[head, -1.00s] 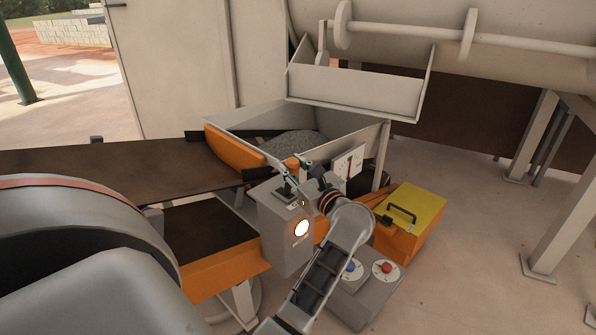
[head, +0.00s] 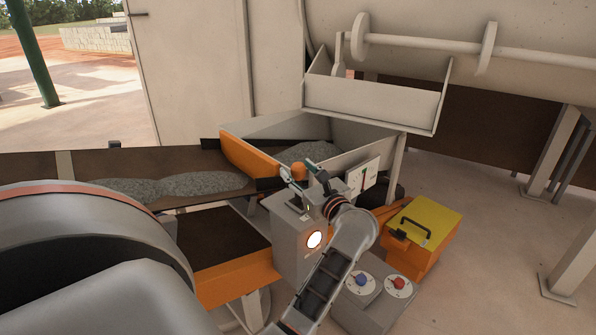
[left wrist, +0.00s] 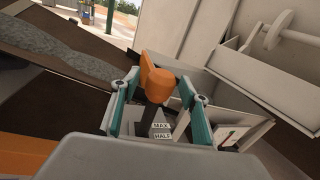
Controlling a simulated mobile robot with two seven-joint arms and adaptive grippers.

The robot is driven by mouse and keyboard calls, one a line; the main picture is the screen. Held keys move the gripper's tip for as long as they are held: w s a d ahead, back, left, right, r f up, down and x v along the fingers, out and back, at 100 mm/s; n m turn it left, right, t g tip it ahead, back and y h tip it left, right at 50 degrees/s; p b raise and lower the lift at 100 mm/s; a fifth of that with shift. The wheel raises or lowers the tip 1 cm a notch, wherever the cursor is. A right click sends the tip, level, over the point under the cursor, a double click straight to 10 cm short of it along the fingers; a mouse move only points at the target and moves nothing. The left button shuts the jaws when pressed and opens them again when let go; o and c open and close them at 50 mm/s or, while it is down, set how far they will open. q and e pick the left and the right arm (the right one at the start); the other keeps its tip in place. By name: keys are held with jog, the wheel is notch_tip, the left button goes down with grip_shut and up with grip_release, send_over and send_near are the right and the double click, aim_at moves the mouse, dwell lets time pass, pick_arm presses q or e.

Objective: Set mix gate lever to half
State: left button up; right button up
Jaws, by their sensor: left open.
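The mix gate lever, with an orange knob (head: 299,172) on a dark shaft, rises from the top of a grey control box (head: 290,240). In the left wrist view the knob (left wrist: 158,86) stands between my teal fingers, with MAX and HALF labels (left wrist: 161,131) at its base. My left gripper (head: 298,169) is open, with one finger on each side of the lever and gaps visible beside the knob. The fingers partly hide the lever in the head view. I cannot tell its exact setting. My right gripper is not in view.
Gravel (head: 205,184) lies on the conveyor, and a hopper (head: 370,137) stands behind the lever. A box with blue and red buttons (head: 376,299) and a yellow-topped orange case (head: 425,222) are at the right.

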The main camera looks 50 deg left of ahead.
pick_arm(q)
jog(key=v, duration=0.6)
jog(key=shift+d, duration=0.1)
jog(key=shift+s+d+r, duration=0.1)
jog(key=shift+s+d, duration=0.05)
jog(key=shift+d, duration=0.25)
